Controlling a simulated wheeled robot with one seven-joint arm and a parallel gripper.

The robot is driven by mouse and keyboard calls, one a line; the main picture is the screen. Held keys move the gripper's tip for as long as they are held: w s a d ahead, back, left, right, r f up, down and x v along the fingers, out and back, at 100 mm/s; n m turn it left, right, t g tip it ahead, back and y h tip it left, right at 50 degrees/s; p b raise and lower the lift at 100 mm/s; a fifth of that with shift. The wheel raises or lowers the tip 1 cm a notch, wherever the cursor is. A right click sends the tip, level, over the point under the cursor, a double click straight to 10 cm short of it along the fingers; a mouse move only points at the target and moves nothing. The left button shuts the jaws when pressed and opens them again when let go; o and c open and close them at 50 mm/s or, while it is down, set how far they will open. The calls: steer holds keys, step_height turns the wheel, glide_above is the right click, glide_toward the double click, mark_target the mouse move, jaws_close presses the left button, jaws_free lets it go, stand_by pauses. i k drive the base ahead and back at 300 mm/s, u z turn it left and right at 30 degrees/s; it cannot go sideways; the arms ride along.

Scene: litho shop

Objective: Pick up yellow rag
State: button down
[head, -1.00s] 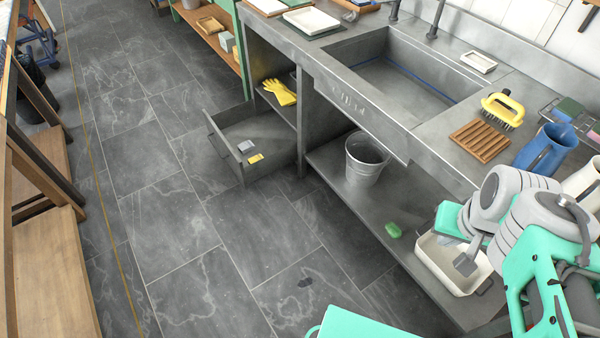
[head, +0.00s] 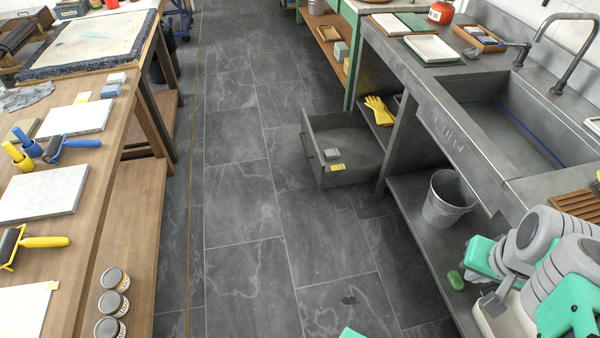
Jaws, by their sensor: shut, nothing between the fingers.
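A small flat yellow piece (head: 337,168) lies in the open grey drawer (head: 345,181) under the counter, beside a small grey block (head: 331,154). It may be the yellow rag, but it is too small to tell. My gripper (head: 490,303) is at the lower right, seen from above, shut and empty. It is in front of the sink counter, well to the right of the drawer and apart from it. My arm hides part of the white tub (head: 486,325) there.
Yellow gloves (head: 379,110) lie on the shelf beside the drawer. A metal bucket (head: 447,200) and a green lump (head: 456,280) are on the lower shelf. A wooden workbench (head: 110,150) stands on the left. The floor (head: 240,200) between is clear.

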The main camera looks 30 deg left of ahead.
mark_target(339, 166)
steer(key=u, duration=0.85)
steer(key=k, duration=0.4)
steer(key=u, duration=0.05)
steer(key=i, duration=0.85)
steer(key=u, duration=0.35)
steer(key=i, duration=2.5)
steer(key=z, duration=0.15)
